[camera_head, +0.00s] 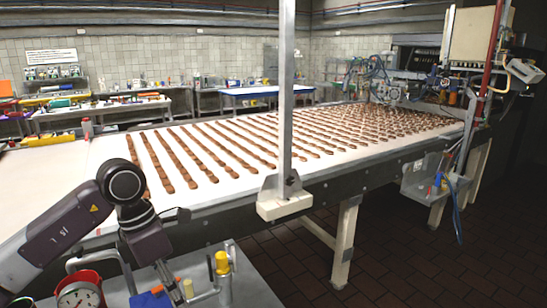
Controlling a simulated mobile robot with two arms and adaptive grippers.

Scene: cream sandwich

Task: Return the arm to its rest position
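My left arm (64,222) comes in from the left edge and bends down at a round dark joint (122,182). Its lower link (146,240) hangs over the near grey cart, beside the long conveyor. My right arm and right gripper are not in view. I can make out no object held by the arm.
A conveyor (112,150) carries rows of brown cookies (180,160). A grey post (286,90) with a pale foot stands in front. The near cart (250,290) holds a red-rimmed gauge (78,297), a blue item (150,300) and a yellow-topped fitting (222,263). The floor at right is clear.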

